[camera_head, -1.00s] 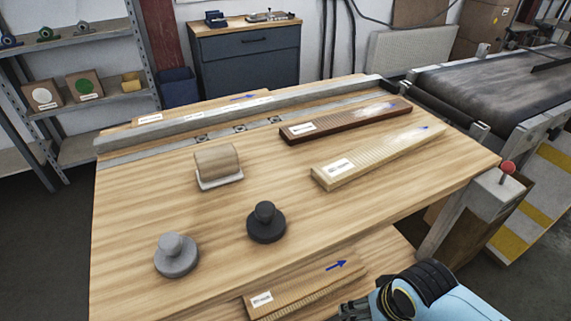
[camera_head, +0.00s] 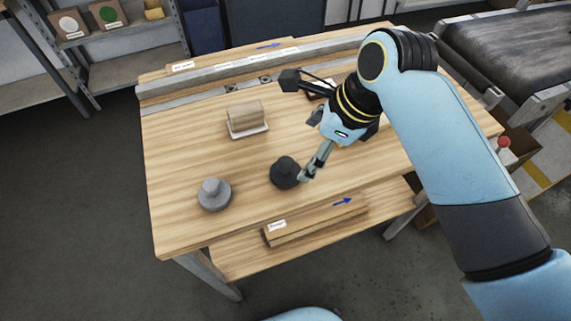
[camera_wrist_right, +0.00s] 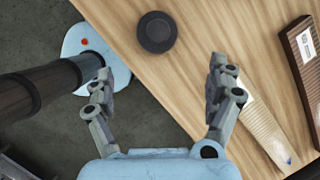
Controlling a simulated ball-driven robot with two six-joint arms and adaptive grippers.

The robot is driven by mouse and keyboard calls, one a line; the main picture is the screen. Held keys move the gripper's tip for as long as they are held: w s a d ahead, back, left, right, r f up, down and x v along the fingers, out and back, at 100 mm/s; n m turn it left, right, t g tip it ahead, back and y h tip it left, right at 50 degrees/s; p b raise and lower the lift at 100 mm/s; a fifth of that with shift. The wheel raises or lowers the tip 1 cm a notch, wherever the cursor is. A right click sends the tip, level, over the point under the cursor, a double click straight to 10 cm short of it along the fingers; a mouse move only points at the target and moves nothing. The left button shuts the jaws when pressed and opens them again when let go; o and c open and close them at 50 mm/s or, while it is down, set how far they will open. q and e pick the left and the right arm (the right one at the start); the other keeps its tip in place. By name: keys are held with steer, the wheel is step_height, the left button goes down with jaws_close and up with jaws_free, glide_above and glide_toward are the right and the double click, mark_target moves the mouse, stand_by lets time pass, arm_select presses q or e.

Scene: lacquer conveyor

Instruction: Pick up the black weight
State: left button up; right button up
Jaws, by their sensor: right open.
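The black weight (camera_head: 285,172) stands upright on the wooden table, near its front edge. It is a round disc with a knob on top. In the right wrist view the weight (camera_wrist_right: 157,32) lies ahead of the fingertips, nearer the middle of the gap. My right gripper (camera_head: 307,176) reaches down just to the right of the weight in the head view. In the wrist view the right gripper (camera_wrist_right: 160,72) has its fingers spread wide with nothing between them. My left gripper is not in view.
A grey weight (camera_head: 214,194) stands to the left of the black one. A metal rail (camera_head: 215,80) runs along the back.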

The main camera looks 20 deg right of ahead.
mark_target(290, 163)
steer(key=shift+m, duration=0.8)
steer(key=f, duration=0.1)
steer(key=w+a+f, duration=0.1)
steer(key=f, duration=0.1)
steer(key=w+a+f, duration=0.1)
steer(key=shift+w+a+f, duration=0.15)
steer(key=shift+a+f, duration=0.1)
steer(key=shift+p+x, duration=0.55)
steer(key=shift+x, duration=2.1)
steer(key=c, duration=1.7)
